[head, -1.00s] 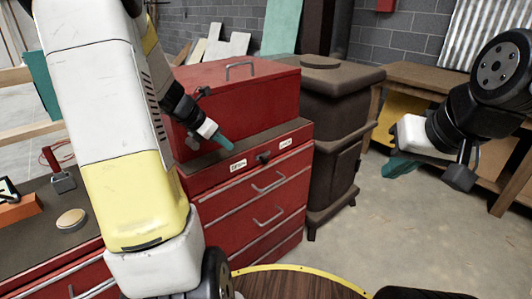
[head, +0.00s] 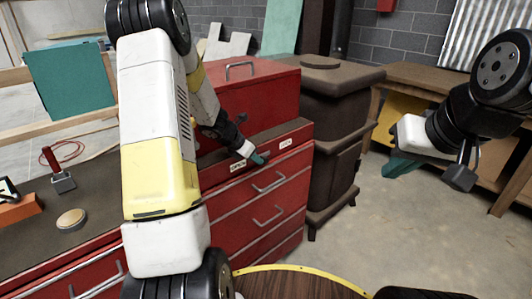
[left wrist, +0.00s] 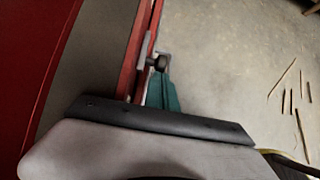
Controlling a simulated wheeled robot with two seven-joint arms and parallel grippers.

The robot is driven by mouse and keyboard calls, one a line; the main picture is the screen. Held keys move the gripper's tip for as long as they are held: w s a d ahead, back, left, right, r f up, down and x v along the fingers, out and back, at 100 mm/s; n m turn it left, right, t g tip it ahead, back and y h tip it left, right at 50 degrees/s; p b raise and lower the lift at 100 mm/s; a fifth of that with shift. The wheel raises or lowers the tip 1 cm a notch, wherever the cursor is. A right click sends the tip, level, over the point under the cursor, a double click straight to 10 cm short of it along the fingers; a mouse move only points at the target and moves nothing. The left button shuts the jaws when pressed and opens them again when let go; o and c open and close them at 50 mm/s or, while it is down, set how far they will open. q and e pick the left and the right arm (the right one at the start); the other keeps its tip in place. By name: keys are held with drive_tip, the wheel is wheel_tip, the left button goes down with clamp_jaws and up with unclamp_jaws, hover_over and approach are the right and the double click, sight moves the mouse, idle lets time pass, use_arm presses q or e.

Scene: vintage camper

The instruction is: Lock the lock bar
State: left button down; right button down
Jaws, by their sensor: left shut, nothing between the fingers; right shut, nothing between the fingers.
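The lock bar is on the front top edge of a red tool cabinet (head: 240,217). Its dark knob (left wrist: 158,62) shows in the left wrist view, just beyond my left fingertips. In the head view, my left gripper (head: 259,158) is shut and empty. Its teal fingertips are at the knob between two white labels (head: 238,166) (head: 285,142), hiding most of the knob. In the left wrist view my left fingers (left wrist: 162,92) are close behind the knob; I cannot tell whether they touch. My right gripper (head: 400,166) is shut and empty, off to the right over the floor.
A red chest (head: 265,95) stands on the cabinet. A dark stove (head: 335,130) is just right of it. A wooden workbench (head: 425,78) stands behind my right arm. A round tin (head: 71,219) sits on the left counter. The floor at right is clear.

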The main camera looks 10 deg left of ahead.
sight(266, 158)
use_arm(q)
drive_tip(key=shift+w+d, duration=0.1)
drive_tip(key=w+d, duration=0.2)
drive_tip(key=w, duration=0.1)
drive_tip(key=shift+d, duration=0.25)
drive_tip(key=shift+w+d, duration=0.15)
drive_tip(key=shift+w, duration=0.05)
drive_tip(key=shift+r, duration=0.1)
